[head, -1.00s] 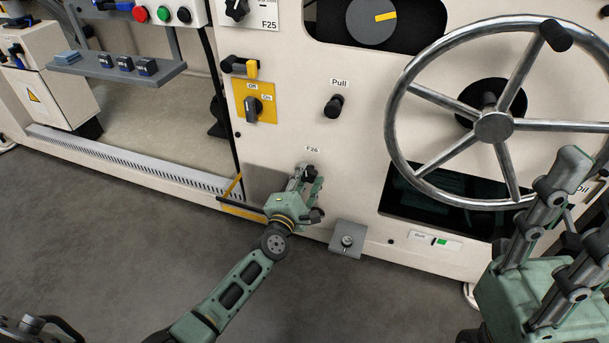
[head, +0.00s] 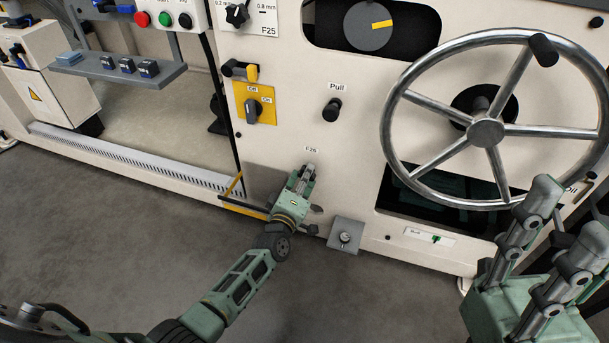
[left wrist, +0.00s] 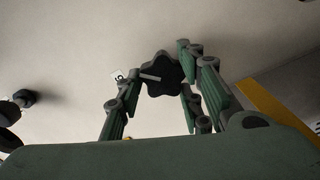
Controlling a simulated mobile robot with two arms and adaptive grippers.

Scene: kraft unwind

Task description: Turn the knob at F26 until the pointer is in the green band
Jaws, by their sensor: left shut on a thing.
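The F26 knob (left wrist: 163,73) shows in the left wrist view as a black star-shaped knob with a pale line pointing left. My left gripper (head: 310,170) is at the panel just below the F26 label (head: 312,149). In the left wrist view its fingers (left wrist: 160,90) stand on both sides of the knob, shut on it; in the head view the gripper hides the knob. A small white strip gauge (head: 415,235) low on the panel has a green patch with a dark mark at it; its exact reading is too small to tell. My right gripper (head: 570,208) is open and empty at the right.
A large metal handwheel (head: 487,132) stands out from the panel at right, close to my right gripper. A Pull knob (head: 332,109), a yellow Off/On switch (head: 254,104) and a grey box with a knob (head: 345,238) are near my left arm. The floor is clear.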

